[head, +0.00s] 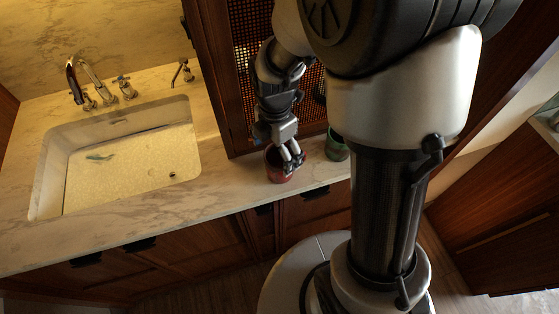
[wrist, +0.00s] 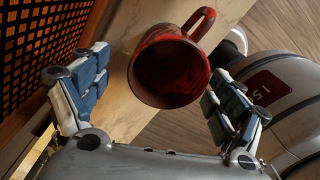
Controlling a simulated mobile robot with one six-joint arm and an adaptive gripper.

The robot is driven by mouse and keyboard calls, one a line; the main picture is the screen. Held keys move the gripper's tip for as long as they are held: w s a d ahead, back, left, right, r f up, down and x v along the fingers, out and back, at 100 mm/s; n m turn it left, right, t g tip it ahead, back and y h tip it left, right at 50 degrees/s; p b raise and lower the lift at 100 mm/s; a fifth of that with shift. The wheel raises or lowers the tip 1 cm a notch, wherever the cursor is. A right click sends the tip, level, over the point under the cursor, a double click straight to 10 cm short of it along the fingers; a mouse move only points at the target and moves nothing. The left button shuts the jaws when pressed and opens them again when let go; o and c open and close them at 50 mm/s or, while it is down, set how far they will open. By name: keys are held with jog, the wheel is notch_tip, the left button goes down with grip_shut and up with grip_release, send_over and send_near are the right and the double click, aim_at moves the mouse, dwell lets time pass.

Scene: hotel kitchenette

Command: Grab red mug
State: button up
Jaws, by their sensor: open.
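The red mug (head: 276,168) stands on the marble counter, close to its front edge, right of the sink. In the wrist view the red mug (wrist: 172,68) shows its dark open mouth, with its handle pointing up and to the right. My gripper (head: 290,162) is right above the mug in the head view and covers part of it. Nothing is held.
A green mug (head: 337,147) stands just right of the red mug on the counter. A cabinet with a mesh panel (head: 248,45) rises behind. The sink (head: 120,158) with taps lies to the left, with bare counter (head: 225,176) between it and the red mug.

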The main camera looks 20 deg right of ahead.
aim_at(281, 164)
jog(key=f, duration=0.1)
jog(key=f+b, duration=0.1)
jog(key=f, duration=0.1)
jog(key=d+f+b, duration=0.1)
jog(key=f, duration=0.1)
jog(key=shift+s+d+f, duration=0.1)
jog(key=shift+s+f, duration=0.05)
jog(key=shift+s, duration=0.1)
jog(key=shift+w+f, duration=0.1)
jog(key=shift+f, duration=0.3)
jog(key=shift+r, duration=0.1)
jog(key=shift+c, duration=0.2)
jog(key=c, duration=1.3)
